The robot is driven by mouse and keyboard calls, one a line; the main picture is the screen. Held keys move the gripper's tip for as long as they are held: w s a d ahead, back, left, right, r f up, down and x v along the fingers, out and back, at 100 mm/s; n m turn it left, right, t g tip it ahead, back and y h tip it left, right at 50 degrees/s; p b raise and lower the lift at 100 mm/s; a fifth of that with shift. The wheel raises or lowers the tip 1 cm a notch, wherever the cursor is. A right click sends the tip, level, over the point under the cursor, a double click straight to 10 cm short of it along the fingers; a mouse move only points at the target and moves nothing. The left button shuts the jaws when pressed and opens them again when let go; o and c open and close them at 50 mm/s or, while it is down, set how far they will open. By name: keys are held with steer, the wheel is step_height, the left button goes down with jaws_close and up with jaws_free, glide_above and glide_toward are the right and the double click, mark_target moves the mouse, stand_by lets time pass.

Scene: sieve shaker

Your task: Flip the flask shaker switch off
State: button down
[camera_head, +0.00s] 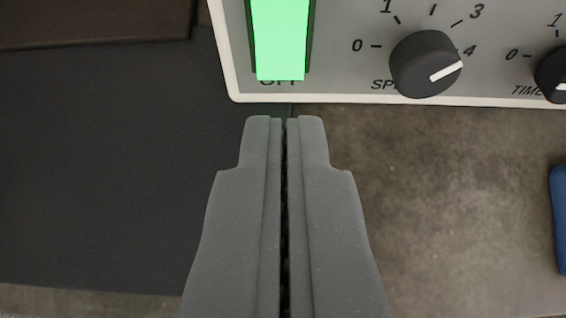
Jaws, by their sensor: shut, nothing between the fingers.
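The switch (281,38) is a glowing green rocker at the top of the picture, set in a dark frame on the shaker's light grey front panel (352,60). Its lower edge partly covers the word OFF, and its upper part is cut off by the picture's edge. My gripper (285,118) is in the middle, its two grey fingers shut together and empty. The fingertips appear just below the panel's bottom edge, under the switch. I cannot tell their distance from the panel.
A black speed knob (426,64) sits right of the switch, its white pointer near 4. A second knob (553,74), marked TIME, is cut off at the right. A dark mat (110,170) lies left. A blue object (559,215) is at the right edge. Brownish bench surface shows at right.

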mark_target(287, 62)
steer(key=shift+b+x, duration=0.55)
steer(key=shift+x, duration=2.9)
steer(key=b, duration=0.2)
steer(key=shift+f+b, duration=0.25)
steer(key=shift+b, duration=0.05)
steer(key=shift+r+t, duration=0.2)
steer(key=shift+t, duration=0.1)
steer(key=shift+r, duration=0.15)
steer(key=shift+w+r+p, duration=0.15)
steer(key=shift+r+p, duration=0.2)
steer(key=shift+r, duration=0.3)
steer(key=p+v, duration=0.2)
steer(key=v, duration=1.1)
steer(key=shift+r+p, duration=0.4)
steer(key=shift+r, duration=0.1)
